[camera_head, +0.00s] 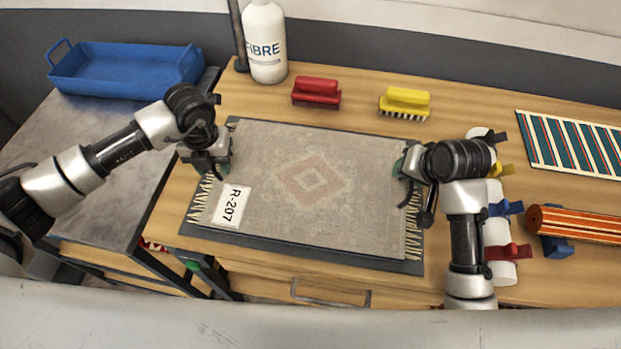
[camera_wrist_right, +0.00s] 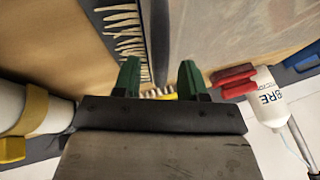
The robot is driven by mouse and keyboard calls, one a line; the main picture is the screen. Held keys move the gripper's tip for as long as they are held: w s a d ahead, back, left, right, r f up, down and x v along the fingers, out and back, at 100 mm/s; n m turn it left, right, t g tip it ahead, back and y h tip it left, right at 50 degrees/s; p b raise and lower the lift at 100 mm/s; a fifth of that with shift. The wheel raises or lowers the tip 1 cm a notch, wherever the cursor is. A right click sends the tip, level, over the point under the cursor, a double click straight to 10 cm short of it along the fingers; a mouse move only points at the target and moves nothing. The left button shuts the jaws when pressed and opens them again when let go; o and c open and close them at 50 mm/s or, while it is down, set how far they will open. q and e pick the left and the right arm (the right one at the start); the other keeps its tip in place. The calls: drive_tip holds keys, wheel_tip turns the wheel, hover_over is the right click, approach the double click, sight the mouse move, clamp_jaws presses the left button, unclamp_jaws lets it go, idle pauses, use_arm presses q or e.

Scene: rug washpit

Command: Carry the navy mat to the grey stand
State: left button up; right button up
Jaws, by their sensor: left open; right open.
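The navy mat (camera_head: 300,247) looks dark slate and lies flat on the wooden bench, with a faded, fringed rug (camera_head: 270,150) on top bearing a white R-207 label (camera_head: 231,206). My left gripper (camera_head: 208,168) is open at the mat's left edge. My right gripper (camera_head: 404,174) is open at its right edge; in the right wrist view its green fingers (camera_wrist_right: 159,80) stand apart, with a dark edge strip (camera_wrist_right: 157,35) of the mat beyond them. I cannot tell whether either gripper touches it. The grey-topped stand (camera_head: 105,145) is left of the bench.
A blue tray (camera_head: 125,75) occupies the stand's back. Behind the mat are a white bottle (camera_head: 265,45), a red brush (camera_head: 316,92) and a yellow brush (camera_head: 405,103). Right lie white rolls with coloured clamps (camera_head: 498,235), an orange striped roll (camera_head: 580,224) and a striped rug (camera_head: 575,145).

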use_arm(q)
drive_tip(key=shift+c, duration=0.2)
use_arm(e)
drive_tip(key=shift+c, duration=0.2)
use_arm(q)
clamp_jaws()
use_arm(e)
clamp_jaws()
